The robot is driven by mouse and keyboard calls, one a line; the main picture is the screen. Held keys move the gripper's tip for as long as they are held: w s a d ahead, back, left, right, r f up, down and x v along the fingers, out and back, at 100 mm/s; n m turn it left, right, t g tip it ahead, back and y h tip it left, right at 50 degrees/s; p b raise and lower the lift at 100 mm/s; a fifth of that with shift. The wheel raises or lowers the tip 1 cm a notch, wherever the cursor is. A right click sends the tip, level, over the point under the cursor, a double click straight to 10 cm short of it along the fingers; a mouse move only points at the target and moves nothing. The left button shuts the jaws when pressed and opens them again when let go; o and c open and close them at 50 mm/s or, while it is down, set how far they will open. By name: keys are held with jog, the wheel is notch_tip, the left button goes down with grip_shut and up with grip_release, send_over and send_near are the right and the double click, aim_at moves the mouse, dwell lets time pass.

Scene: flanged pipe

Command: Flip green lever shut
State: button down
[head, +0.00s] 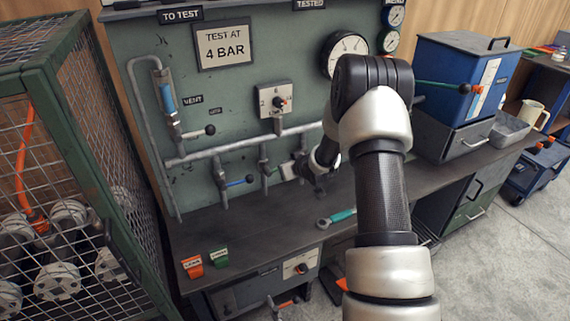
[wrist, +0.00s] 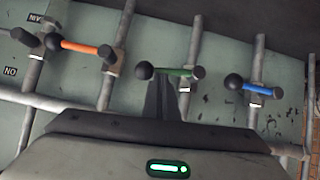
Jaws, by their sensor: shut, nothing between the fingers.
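The green lever (wrist: 178,73) is in the middle of the wrist view, lying crosswise to its pipe. Its black ball knob is at the left end. My gripper (wrist: 165,88) is shut and empty, with its dark fingertips right at the green lever between knob and pivot. I cannot tell whether they touch it. In the head view my gripper (head: 287,171) is at the low pipes of the green test panel (head: 240,135), beside the green lever, which is small and partly hidden there.
A blue lever (wrist: 252,87) and an orange lever (wrist: 85,49) sit on pipes either side of the green one, both crosswise. The blue lever also shows in the head view (head: 236,183). A teal-handled tool (head: 337,217) lies on the bench below. A mesh cage (head: 75,170) stands at left.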

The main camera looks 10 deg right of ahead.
jog(key=shift+d+f, duration=0.15)
jog(key=shift+f, duration=0.2)
jog(key=shift+d+f, duration=0.1)
jog(key=shift+d, duration=0.05)
dwell(0.3)
jog(key=shift+w, duration=0.1)
